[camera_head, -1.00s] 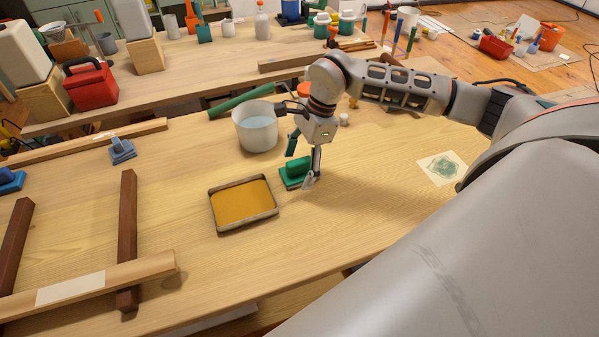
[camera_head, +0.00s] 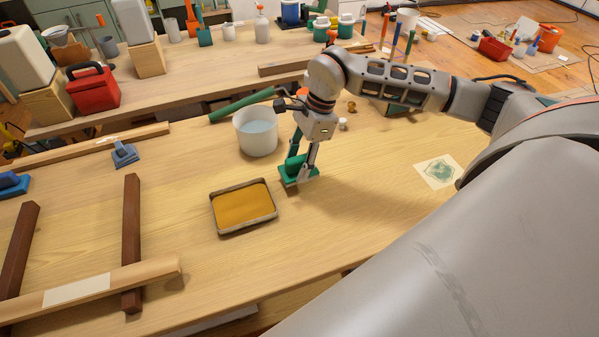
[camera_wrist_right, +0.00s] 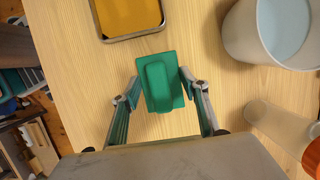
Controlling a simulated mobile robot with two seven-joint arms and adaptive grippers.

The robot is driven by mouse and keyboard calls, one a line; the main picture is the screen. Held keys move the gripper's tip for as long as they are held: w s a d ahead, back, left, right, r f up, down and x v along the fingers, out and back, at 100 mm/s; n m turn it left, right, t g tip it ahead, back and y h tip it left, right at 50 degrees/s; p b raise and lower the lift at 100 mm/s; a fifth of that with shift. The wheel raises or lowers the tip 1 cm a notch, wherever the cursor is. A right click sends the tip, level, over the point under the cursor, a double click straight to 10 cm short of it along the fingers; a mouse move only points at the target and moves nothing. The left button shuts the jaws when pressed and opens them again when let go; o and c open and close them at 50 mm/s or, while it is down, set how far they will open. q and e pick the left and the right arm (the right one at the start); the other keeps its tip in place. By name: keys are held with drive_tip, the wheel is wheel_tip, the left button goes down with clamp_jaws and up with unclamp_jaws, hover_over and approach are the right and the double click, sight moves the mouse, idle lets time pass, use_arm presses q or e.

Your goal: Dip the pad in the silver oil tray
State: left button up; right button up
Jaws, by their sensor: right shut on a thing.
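The green pad (camera_head: 290,180), a flat plate with a raised handle block, is at or just above the bench; I cannot tell if it touches. My right gripper (camera_head: 299,172) is shut on its handle from above, partly hiding it. In the right wrist view the pad (camera_wrist_right: 158,88) sits between the two fingers (camera_wrist_right: 161,77). The silver oil tray (camera_head: 248,225), rectangular and shallow with amber oil in it, lies on the bench just left of the pad, apart from it. Its rim also shows at the top of the wrist view (camera_wrist_right: 133,36). My left gripper is out of view.
A white bucket of pale liquid (camera_head: 257,141) stands behind the pad and tray. A green tube (camera_head: 240,105) lies behind it. A stained sheet (camera_head: 437,171) lies to the right. Brown wooden bars (camera_head: 131,235) and a blue-grey pad (camera_head: 123,153) are left. The bench in front of the tray is clear.

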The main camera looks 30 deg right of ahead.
drive_tip(key=shift+r+p, duration=1.55)
drive_tip(key=shift+r, duration=0.65)
